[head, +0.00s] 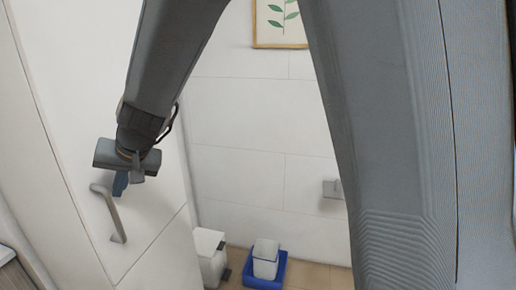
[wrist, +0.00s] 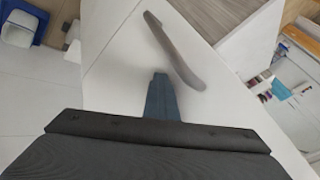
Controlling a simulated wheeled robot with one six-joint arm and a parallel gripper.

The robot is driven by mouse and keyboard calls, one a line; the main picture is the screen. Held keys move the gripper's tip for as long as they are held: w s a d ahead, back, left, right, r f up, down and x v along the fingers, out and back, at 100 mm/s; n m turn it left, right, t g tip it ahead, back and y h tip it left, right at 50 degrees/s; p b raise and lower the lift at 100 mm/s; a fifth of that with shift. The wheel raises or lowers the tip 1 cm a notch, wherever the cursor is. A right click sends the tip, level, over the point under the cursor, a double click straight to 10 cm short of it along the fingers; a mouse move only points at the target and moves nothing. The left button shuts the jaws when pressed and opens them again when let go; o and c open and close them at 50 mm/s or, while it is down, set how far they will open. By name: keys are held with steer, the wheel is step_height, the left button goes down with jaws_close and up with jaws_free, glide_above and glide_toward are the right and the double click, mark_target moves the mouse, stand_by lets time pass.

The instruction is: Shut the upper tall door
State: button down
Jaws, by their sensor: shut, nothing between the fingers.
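The upper tall door (head: 70,75) is a white panel at the left of the head view, with a grey bar handle (head: 109,213) low on it. In the wrist view the white door face (wrist: 115,75) fills the middle, and the handle (wrist: 175,50) runs slantwise across it. My gripper (head: 120,185) is shut and empty, with its blue-grey fingers beside the handle. In the wrist view the fingertips (wrist: 160,80) are close to the door face, left of the handle's lower end. I cannot tell whether they touch the door.
A white bin (head: 210,255) and a blue tray (head: 265,275) holding a white container stand on the floor by the tiled wall. A framed leaf picture (head: 280,22) hangs above. In the wrist view, open shelves with small items (wrist: 280,85) show at the right.

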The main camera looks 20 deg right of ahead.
steer(key=shift+w+a+r, duration=0.25)
steer(key=shift+w, duration=0.05)
steer(key=s+d+r+b, duration=0.3)
steer(key=s+d+r, duration=0.2)
steer(key=s+r, duration=0.3)
steer(key=s+d+f+g+h, duration=0.2)
steer(key=s+d+f, duration=0.3)
steer(key=d+f, duration=0.6)
steer(key=s+d+f+g+h, duration=0.2)
steer(key=s+d+f, duration=0.4)
steer(key=d+f, duration=0.5)
steer(key=shift+s+f+n+h, duration=0.3)
steer(key=shift+f+n+h, duration=0.1)
steer(key=shift+h, duration=0.1)
steer(key=shift+d, duration=0.1)
